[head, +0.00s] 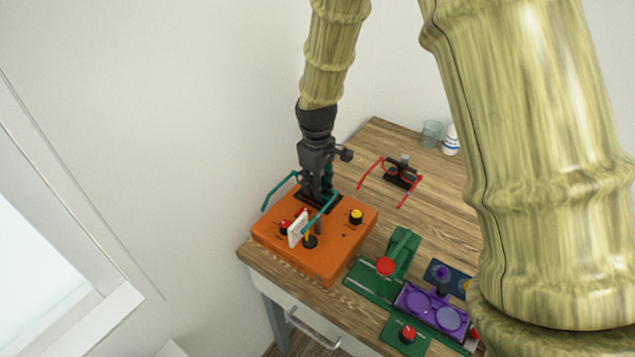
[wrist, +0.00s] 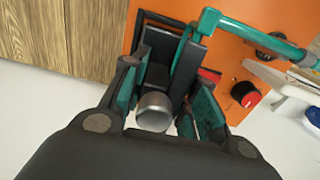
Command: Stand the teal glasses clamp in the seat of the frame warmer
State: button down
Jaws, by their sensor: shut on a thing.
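The teal glasses clamp shows in the head view by its teal temple arms (head: 281,188), which spread to either side of my gripper (head: 317,184). In the wrist view its teal frame (wrist: 250,33) reaches to the upper right. My gripper (wrist: 160,100) is shut on the clamp, with a silver knob between the fingers. The frame warmer (head: 273,237) is an orange box, and its dark seat (head: 333,204) lies right under my gripper. The fingers hide the clamp's foot, so I cannot tell whether it touches or sits inside the seat.
The warmer carries a red knob (head: 286,227), a yellow button (head: 356,216) and an upright white card (head: 298,229). Red glasses on a dark stand (head: 402,174) are behind right. Green (head: 402,251) and purple (head: 434,305) fixtures crowd the front right. A glass (head: 430,134) stands far back.

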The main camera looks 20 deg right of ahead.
jog(key=shift+f, duration=0.2)
dwell(0.9)
jog(key=c, duration=0.7)
grip_release()
jog(key=shift+r+p, duration=2.55)
jog(key=shift+r, duration=0.45)
